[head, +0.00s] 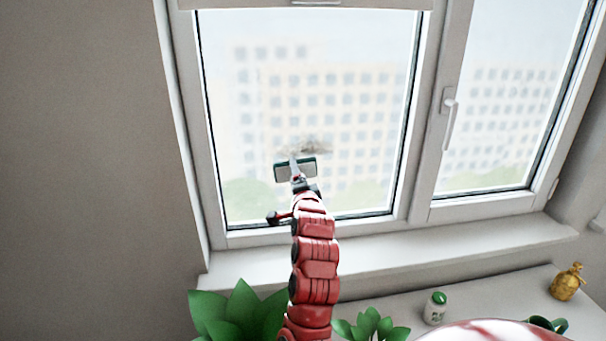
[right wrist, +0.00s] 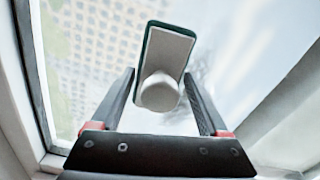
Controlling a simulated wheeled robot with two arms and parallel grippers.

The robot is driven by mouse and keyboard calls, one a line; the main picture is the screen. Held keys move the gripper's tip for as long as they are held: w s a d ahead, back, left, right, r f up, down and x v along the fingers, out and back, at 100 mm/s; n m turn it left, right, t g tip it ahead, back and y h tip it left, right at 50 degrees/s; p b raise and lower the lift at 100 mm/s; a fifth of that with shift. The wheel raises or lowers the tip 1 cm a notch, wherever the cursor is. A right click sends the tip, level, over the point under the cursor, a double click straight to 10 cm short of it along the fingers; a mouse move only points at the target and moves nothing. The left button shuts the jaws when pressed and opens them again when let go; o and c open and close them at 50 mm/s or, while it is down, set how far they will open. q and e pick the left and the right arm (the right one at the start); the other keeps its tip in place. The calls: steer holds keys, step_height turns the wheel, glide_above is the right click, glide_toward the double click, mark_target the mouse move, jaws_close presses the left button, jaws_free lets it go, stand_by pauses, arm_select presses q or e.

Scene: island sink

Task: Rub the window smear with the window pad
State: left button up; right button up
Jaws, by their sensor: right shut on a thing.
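The window pad (head: 308,168) is a dark green-edged block with a pale back, held up in front of the left window pane. The window smear (head: 317,147) is a grey-brown smudge on that glass, just above and right of the pad, partly hidden by it. My right gripper (head: 297,181) is shut on the pad's handle. In the right wrist view the pad (right wrist: 170,45) shows its light back and rounded knob between the fingers (right wrist: 160,85). I cannot tell whether the pad touches the glass. My left gripper is not in view.
The window frame (head: 424,120) divides two panes, with a handle (head: 449,118) on the right one. Below are the white sill (head: 400,252), a leafy plant (head: 240,315), a smaller plant (head: 372,327), a green-lidded jar (head: 435,308) and a golden ornament (head: 567,282).

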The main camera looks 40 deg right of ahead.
mark_target(286, 167)
steer(key=shift+w+a+p, duration=0.25)
steer(key=shift+w+a, duration=0.15)
steer(key=shift+a, duration=0.25)
steer(key=shift+w+a+p, duration=0.2)
steer(key=shift+w+a, duration=0.2)
steer(key=shift+a, duration=0.25)
steer(key=shift+w+a+r, duration=0.1)
steer(key=shift+w+a, duration=0.15)
steer(key=shift+a, duration=0.2)
steer(key=shift+w+a+p, duration=0.45)
steer(key=shift+w+a, duration=0.15)
steer(key=shift+a, duration=0.35)
steer(key=shift+r, duration=1.1)
steer(key=shift+s+d+f+b, duration=0.25)
steer(key=shift+s+d+b, duration=0.35)
steer(key=shift+d+b, duration=0.3)
steer(key=shift+s+d+r, duration=0.1)
steer(key=shift+s+d, duration=0.3)
steer(key=shift+d, duration=0.25)
steer(key=shift+s+d+b, duration=0.45)
steer(key=shift+d+b, duration=0.35)
steer(key=shift+b, duration=0.1)
steer(key=shift+s+d+b, duration=0.45)
steer(key=shift+d, duration=0.35)
